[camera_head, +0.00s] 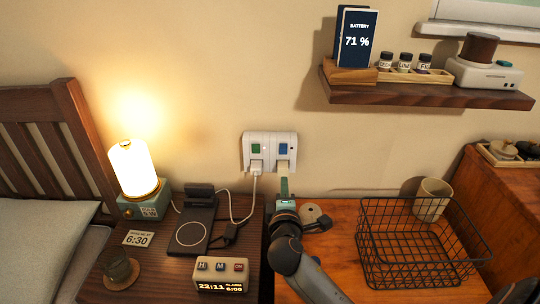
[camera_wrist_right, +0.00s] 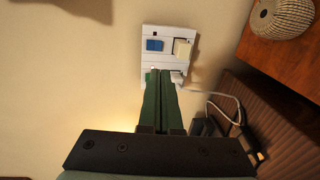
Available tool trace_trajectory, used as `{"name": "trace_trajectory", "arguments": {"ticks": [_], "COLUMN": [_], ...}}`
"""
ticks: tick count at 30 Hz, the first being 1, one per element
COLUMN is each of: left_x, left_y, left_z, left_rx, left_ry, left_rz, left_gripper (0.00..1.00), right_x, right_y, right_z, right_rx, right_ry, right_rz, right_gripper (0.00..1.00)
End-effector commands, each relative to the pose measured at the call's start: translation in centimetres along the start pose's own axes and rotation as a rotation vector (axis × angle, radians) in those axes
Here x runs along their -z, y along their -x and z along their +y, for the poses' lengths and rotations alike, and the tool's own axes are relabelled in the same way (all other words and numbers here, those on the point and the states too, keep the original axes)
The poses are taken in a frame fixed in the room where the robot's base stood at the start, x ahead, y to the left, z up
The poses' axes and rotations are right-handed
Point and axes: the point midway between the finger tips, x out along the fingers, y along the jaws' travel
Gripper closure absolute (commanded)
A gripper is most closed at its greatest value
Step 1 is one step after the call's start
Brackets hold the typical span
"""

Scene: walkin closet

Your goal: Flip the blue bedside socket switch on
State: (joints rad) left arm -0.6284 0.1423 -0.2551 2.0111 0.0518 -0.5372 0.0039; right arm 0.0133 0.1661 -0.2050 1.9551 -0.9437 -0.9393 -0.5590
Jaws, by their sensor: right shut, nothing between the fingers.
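A white double socket plate (camera_head: 270,136) is on the wall above the nightstands. Its blue switch (camera_head: 283,148) is in the right half, and its green switch (camera_head: 255,148) is in the left half. My right gripper (camera_head: 284,178) is shut and empty, pointing at the plate from below. Its green fingers (camera_wrist_right: 161,73) cover the green switch's area in the wrist view. Contact with the plate cannot be told. My left gripper is out of view.
A white plug (camera_head: 256,168) with a cable is in the left socket. A lit lamp (camera_head: 134,168), charging stand (camera_head: 191,231) and clock (camera_head: 220,275) are on the left. A wire basket (camera_head: 415,245) stands right. A wooden shelf (camera_head: 430,95) is above.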

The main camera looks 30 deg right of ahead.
Motion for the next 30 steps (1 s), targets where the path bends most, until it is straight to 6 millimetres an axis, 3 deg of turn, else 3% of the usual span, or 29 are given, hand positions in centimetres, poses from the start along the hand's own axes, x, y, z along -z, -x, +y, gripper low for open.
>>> {"name": "trace_trajectory", "arguments": {"ticks": [11, 30], "left_x": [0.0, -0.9], "left_y": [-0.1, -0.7], "left_z": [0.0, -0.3], "left_rx": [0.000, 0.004], "left_ry": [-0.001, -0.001], "left_rz": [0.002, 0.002], "left_gripper": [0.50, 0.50], "right_x": [0.1, 0.1], "right_y": [-0.6, -11.8], "right_z": [0.0, 0.0], "right_rx": [-0.001, -0.002], "right_ry": [-0.001, -0.003], "right_rz": [0.002, 0.001], "right_gripper": [1.00, 1.00]}}
